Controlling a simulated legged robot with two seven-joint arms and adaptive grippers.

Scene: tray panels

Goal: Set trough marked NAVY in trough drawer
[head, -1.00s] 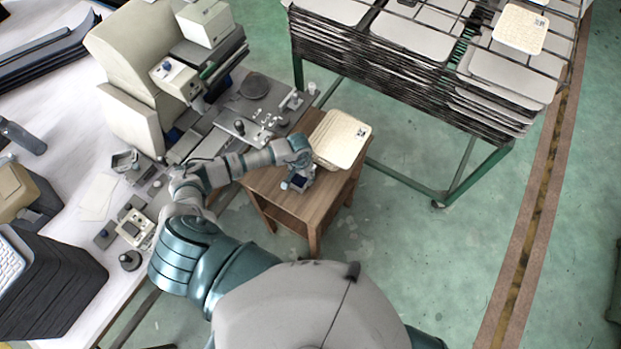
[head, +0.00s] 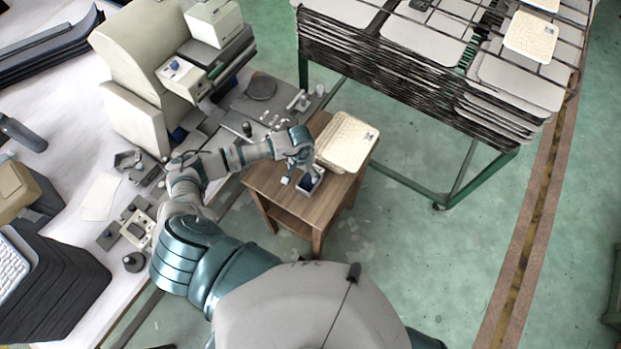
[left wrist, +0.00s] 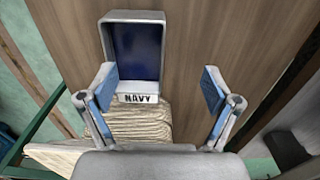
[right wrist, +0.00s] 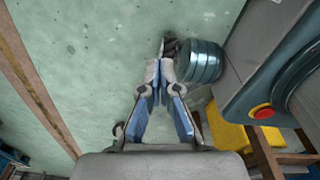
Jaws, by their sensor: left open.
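The trough marked NAVY (left wrist: 137,55) is a small grey box with a dark blue inside and a white label on its near edge. It lies on the small wooden table and also shows in the head view (head: 311,184). My left gripper (left wrist: 160,82) is open, its blue-padded fingers wide apart. The trough's label end shows between them, nearer the left finger; contact cannot be told. In the head view the gripper (head: 299,173) is beside the trough. My right gripper (right wrist: 159,68) has its fingertips together with nothing visible between them. I cannot make out the trough drawer.
A cream tray stack (head: 345,142) stands on the wooden table (head: 292,205), close behind the trough. A large green-legged rack of grey trays (head: 430,40) stands at the back right. A crowded workbench (head: 100,200) is at the left.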

